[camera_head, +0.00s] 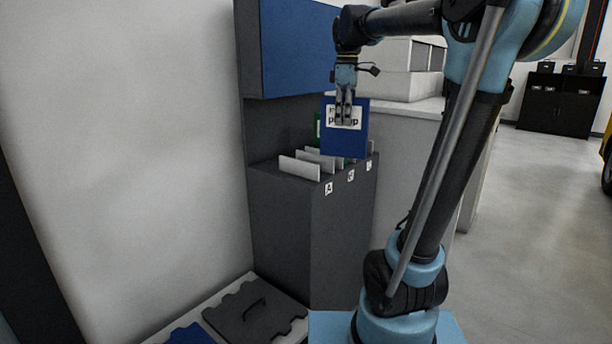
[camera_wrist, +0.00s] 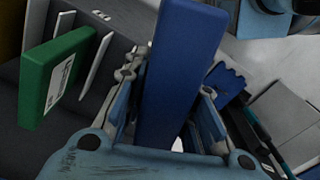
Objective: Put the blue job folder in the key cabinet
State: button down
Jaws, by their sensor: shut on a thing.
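The blue job folder (camera_head: 345,146) hangs upright from my gripper (camera_head: 345,118), with a white printed label partly covered by the fingers. In the wrist view the folder (camera_wrist: 184,60) stands edge-on between the two fingers of my gripper (camera_wrist: 170,82), which are shut on it. The folder is in front of and above the right part of a dark grey cabinet with a blue upper front (camera_head: 295,45) and a lower slotted section (camera_head: 310,225). I cannot tell whether this is the key cabinet.
Pale dividers (camera_head: 298,168) stand in the slotted section above lettered tags. A green folder (camera_wrist: 58,75) stands among them. A pale counter (camera_head: 405,125) is just right. A dark notched panel (camera_head: 255,312) lies low in front. Open floor (camera_head: 535,200) is at right.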

aim_at(352, 133)
jog(key=s+f+m, duration=0.1)
jog(key=s+d+f+m, duration=0.1)
jog(key=f, duration=0.1)
jog(key=s+d+f+m, duration=0.1)
jog(key=f, duration=0.1)
jog(key=shift+m, duration=0.3)
jog(key=w+a+f, duration=0.3)
jog(key=w+a, duration=0.8)
jog(key=a, duration=0.3)
jog(key=shift+f, duration=0.35)
jog(key=c, duration=1.3)
grip_release()
jog(key=shift+f, duration=0.1)
